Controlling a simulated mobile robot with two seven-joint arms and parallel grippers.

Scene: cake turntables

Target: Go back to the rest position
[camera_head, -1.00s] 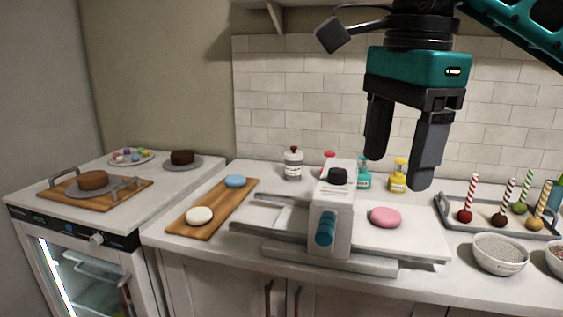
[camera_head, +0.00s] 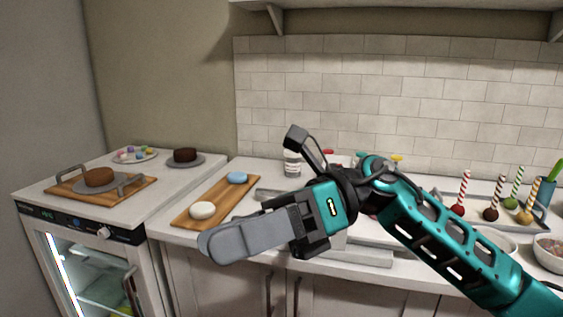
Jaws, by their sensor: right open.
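My right gripper (camera_head: 228,240) is in front of the counter's front edge in the head view, its fingers pointing left. It is open and holds nothing that I can see. My right arm comes in from the lower right and hides most of the grey and white machine on the counter. My left gripper is not in view.
A wooden board (camera_head: 226,202) with a white disc (camera_head: 202,210) and a blue disc (camera_head: 237,177) lies just behind the gripper. At right are cake pops (camera_head: 491,213) on sticks.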

